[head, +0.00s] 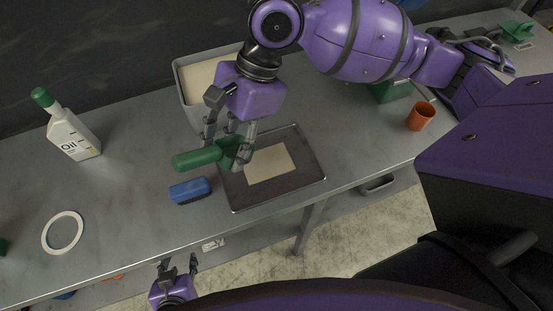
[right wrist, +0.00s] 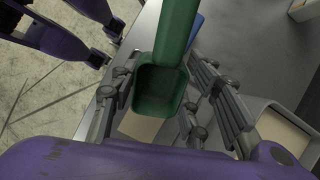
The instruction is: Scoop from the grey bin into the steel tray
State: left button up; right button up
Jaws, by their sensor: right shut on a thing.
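My right gripper (head: 227,146) is shut on a green scoop (head: 195,159) above the left part of the steel tray (head: 301,180). In the right wrist view the scoop's cup (right wrist: 160,92) lies between the fingers, looks dark and empty, and its handle points up the picture. A flat pale beige patch (head: 270,163) lies in the tray. The grey bin (head: 187,108) with pale beige contents stands behind, partly hidden by my right arm. My left gripper (head: 178,265) is open and empty off the table's front edge; it also shows in the right wrist view (right wrist: 112,42).
A blue block-like brush (head: 190,190) lies just left of the tray. An oil bottle (head: 74,136) and white ring (head: 62,232) are further left. An orange cup (head: 421,116) stands right. The table is clear between ring and blue brush.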

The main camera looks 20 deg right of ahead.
jog(key=shift+r, duration=2.95)
jog(key=shift+h, duration=0.4)
jog(key=shift+t+h, duration=1)
jog(key=shift+h, duration=1.1)
jog(key=shift+f, duration=0.1)
